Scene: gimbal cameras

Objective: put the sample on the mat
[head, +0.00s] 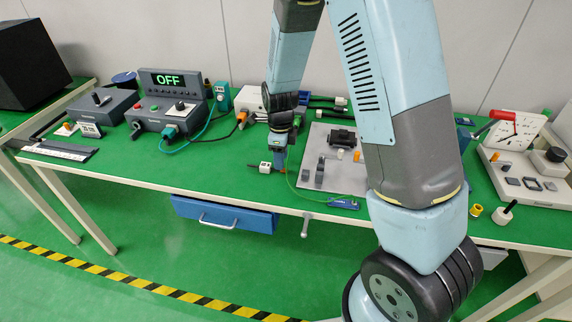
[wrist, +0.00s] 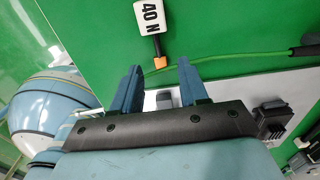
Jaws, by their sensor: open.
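No object is plainly marked as the sample. Small dark grey blocks (head: 320,168) stand on a flat pale grey sheet (head: 347,182), which looks like the mat; my arm hides its right side. My gripper (head: 280,160) points down at the left of this sheet. In the wrist view my gripper (wrist: 161,68) is open with nothing between its fingertips. A grey block (wrist: 164,101) shows farther down between the fingers, over the pale sheet (wrist: 150,101). A white piece marked 40 N (wrist: 150,16), with a black stem and orange tip, lies just beyond the fingertips on the green bench.
A green cable (wrist: 225,56) runs past the fingertips. A console reading OFF (head: 168,80) stands at the left back. A white fixture with a red lever (head: 515,130) stands at the right. The green bench (head: 215,155) is clear left of my gripper.

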